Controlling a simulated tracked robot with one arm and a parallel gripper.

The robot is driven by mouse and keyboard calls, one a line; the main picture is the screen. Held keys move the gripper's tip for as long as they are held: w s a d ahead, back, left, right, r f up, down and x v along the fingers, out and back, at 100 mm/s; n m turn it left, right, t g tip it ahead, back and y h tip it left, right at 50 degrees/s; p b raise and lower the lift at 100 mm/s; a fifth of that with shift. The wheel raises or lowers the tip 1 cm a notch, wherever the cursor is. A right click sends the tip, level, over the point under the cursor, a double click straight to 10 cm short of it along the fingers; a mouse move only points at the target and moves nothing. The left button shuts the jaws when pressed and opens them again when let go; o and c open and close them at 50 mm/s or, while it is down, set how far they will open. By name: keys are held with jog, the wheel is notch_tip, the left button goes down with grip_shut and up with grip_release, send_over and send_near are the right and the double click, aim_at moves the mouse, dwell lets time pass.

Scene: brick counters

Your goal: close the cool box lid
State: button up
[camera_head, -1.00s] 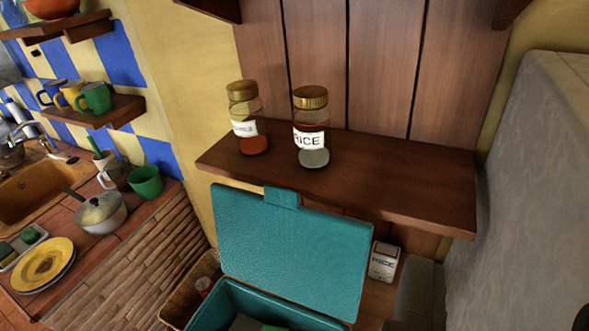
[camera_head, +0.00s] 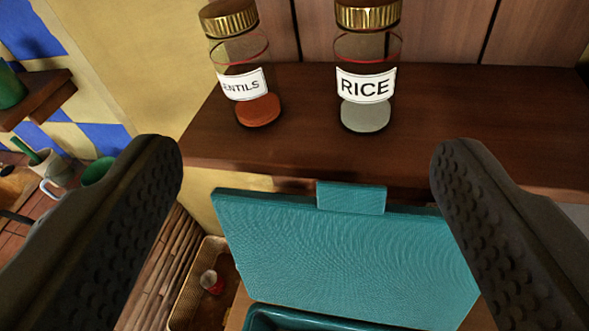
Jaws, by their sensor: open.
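The teal cool box lid (camera_head: 345,255) stands raised, tilted back below the wooden shelf, with a tab (camera_head: 350,197) at the middle of its top edge. The rim of the teal cool box (camera_head: 300,319) shows at the bottom edge; the rest of the box is out of view. My gripper (camera_head: 308,150) is open and empty, its two dark, studded fingers wide apart at left and right. In the picture the tab lies between the fingers. I cannot tell how far the fingertips are from the lid.
A lentils jar (camera_head: 242,75) and a rice jar (camera_head: 366,75) stand on the shelf (camera_head: 480,130) just above the lid. A basket (camera_head: 185,305) stands left of the box. A mug (camera_head: 55,174) and green cup (camera_head: 97,171) are at far left.

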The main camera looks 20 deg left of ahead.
aim_at(352, 190)
notch_tip(352, 190, down, 8)
jog(key=s+m+g+h+p, duration=0.1)
jog(key=g+h+p, duration=0.1)
jog(key=h+p, duration=0.15)
jog(key=shift+t, duration=0.3)
jog(key=b+x, duration=0.1)
jog(key=x, duration=1.2)
jog(key=shift+w+f+b, duration=0.1)
jog(key=shift+w+b, duration=0.15)
jog(key=shift+b, duration=0.1)
jog(key=shift+a, duration=0.1)
jog(key=c, duration=1.4)
